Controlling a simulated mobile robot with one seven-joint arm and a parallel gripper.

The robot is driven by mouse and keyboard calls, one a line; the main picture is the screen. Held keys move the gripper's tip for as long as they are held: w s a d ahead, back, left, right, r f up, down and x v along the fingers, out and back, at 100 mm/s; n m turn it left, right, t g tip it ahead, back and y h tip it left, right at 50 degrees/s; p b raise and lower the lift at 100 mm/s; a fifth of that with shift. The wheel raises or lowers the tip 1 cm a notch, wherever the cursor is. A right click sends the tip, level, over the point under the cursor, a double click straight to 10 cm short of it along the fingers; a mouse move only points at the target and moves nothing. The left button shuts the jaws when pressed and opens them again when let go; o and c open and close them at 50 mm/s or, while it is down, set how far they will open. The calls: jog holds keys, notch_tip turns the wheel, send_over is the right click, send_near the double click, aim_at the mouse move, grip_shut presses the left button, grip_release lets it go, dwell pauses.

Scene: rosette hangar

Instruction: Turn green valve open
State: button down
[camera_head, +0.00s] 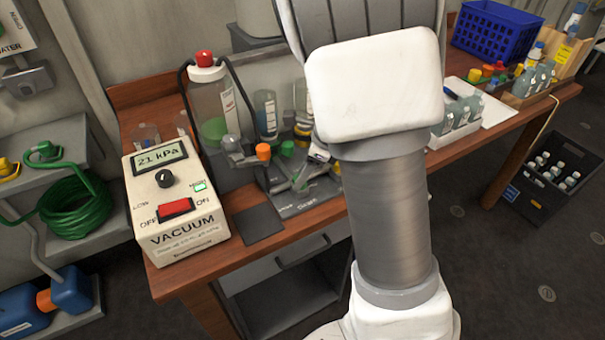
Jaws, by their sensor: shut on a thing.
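A small green valve handle (287,148) sits on the manifold on the wooden bench, just right of an orange-capped valve (263,151). My gripper (303,165) is beside the green handle, partly hidden behind my own arm. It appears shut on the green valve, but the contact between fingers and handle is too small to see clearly. The angle of the handle cannot be read from here.
A vacuum unit (176,200) reading 21 kPa stands left of the manifold. A red-capped bottle (210,100) with black tubing stands behind it. A bottle rack (458,118) and blue crate (497,28) stand right.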

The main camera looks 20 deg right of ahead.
jog(key=shift+n, duration=0.3)
jog(key=n+g+p, duration=0.1)
jog(key=n, duration=0.2)
jog(key=shift+w+d+n+g, duration=0.1)
jog(key=shift+w+n+g, duration=0.05)
jog(key=shift+n+g, duration=0.25)
jog(key=n+g+p, duration=0.1)
jog(key=n+p, duration=0.1)
jog(key=n, duration=0.2)
jog(key=shift+w+n+g, duration=0.1)
jog(key=shift+n+g, duration=0.2)
jog(key=shift+g, duration=0.1)
jog(key=n+g+p, duration=0.1)
jog(key=n+p, duration=0.1)
jog(key=n, duration=0.2)
jog(key=shift+w, duration=0.15)
jog(key=n, duration=0.2)
jog(key=n+g+h+p, duration=0.1)
jog(key=n, duration=0.1)
jog(key=shift+n+g+h, duration=0.3)
jog(key=shift+c, duration=2.2)
grip_release()
jog(key=shift+a, duration=0.2)
